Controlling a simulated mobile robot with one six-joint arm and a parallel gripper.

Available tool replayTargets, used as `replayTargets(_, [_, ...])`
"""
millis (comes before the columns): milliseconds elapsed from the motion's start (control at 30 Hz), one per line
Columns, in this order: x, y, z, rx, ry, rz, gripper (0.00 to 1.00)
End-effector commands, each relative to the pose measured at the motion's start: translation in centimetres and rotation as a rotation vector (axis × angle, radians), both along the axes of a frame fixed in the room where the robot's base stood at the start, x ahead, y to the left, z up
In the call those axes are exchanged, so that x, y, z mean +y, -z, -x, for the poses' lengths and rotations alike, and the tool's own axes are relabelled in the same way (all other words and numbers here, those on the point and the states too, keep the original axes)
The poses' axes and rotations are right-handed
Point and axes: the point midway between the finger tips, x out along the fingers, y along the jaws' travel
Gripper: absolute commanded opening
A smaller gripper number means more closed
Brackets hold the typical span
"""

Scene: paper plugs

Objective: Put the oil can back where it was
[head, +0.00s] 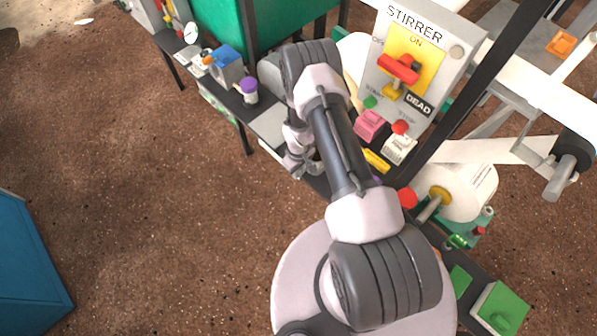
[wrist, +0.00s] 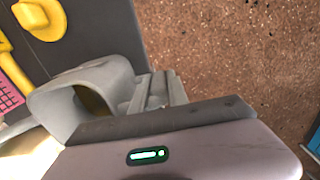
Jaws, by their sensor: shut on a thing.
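My gripper (head: 296,164) is low over the dark bench strip, left of the pink device, and partly hidden by my arm. In the wrist view my gripper (wrist: 158,90) is shut against a grey, rounded, hollow thing (wrist: 75,88). This looks like the held oil can, but its full shape is hidden. A grey curved part (head: 316,163) shows beside my gripper in the head view. I cannot tell whether the held thing touches the bench (wrist: 95,25).
A yellow object (wrist: 42,16) lies on the bench near my gripper. The stirrer panel (head: 412,65), pink device (head: 370,126) and red knob (head: 407,198) stand to the right. A purple-capped jar (head: 249,90) and blue box (head: 228,64) are further left. Open floor (head: 170,220) lies in front.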

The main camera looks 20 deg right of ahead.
Motion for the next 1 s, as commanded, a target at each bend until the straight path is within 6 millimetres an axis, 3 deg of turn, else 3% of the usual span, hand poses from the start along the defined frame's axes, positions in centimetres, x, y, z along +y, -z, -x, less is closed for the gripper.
replayTargets(167, [0.0, 0.2, 0.0, 0.001, 0.000, 0.000, 0.00])
replayTargets(200, [0.0, 0.3, 0.0, 0.001, 0.000, -0.001, 0.24])
replayTargets(300, [0.0, 0.2, 0.0, 0.001, 0.000, -0.001, 0.42])
replayTargets(633, [0.0, -0.2, 0.0, 0.000, 0.000, 0.000, 0.42])
replayTargets(1000, [0.0, -10.1, 0.0, 0.000, 0.000, 0.000, 0.42])
